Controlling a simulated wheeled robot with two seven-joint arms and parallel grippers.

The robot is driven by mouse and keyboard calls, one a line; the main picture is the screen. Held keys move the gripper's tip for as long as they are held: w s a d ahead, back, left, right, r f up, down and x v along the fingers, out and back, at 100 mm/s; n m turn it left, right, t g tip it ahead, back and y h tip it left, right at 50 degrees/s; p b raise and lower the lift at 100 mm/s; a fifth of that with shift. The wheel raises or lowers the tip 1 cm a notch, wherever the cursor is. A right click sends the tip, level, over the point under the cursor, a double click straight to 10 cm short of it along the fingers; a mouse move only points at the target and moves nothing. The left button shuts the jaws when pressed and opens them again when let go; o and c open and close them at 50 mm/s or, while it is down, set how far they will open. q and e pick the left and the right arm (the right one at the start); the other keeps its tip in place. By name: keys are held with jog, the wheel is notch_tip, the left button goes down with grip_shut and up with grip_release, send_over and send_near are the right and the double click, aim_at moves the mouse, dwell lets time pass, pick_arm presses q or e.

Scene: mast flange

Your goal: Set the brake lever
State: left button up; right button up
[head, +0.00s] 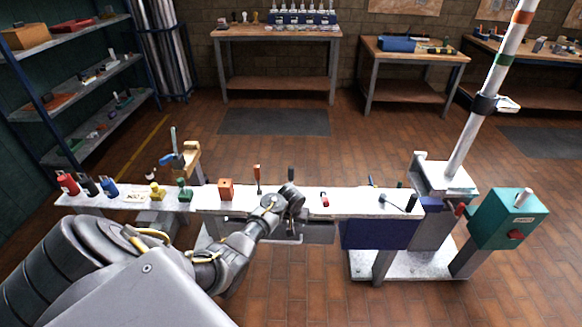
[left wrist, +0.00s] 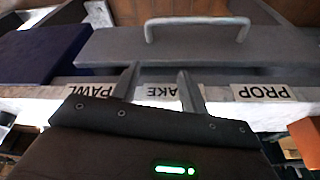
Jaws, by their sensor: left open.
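My left gripper (head: 292,198) is over the front edge of the long white bench top (head: 350,203), near its middle. In the left wrist view, its two fingers (left wrist: 158,80) stand apart with nothing visible between them. A partly covered label ending in "AKE" (left wrist: 160,91) shows upside down between the fingers, with a PAWL label (left wrist: 90,88) and a PROP label (left wrist: 262,92) on either side. A dark upright handle (head: 291,174) rises just behind the gripper in the head view; I cannot tell whether it is the brake lever. My right gripper is not in view.
An orange-handled upright (head: 257,178) and an orange block (head: 226,189) stand left of the gripper. A small red piece (head: 324,201) lies to its right. A grey drawer with a bar handle (left wrist: 197,22) is under the bench. A leaning mast (head: 485,100) and a teal box (head: 503,220) are at right.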

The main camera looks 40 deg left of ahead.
aim_at(291, 168)
pick_arm(q)
jog(key=w+a+r+n+y+p, duration=0.1)
jog(key=w+a+r+n, duration=0.2)
jog(key=r, duration=0.8)
jog(key=w+a+r, duration=0.4)
jog(key=r, duration=0.8)
jog(key=shift+t, duration=0.3)
jog(key=b+x, duration=0.1)
jog(key=x, duration=1)
jog(key=shift+s+a+f, duration=0.1)
jog(key=shift+a, duration=0.1)
grip_shut()
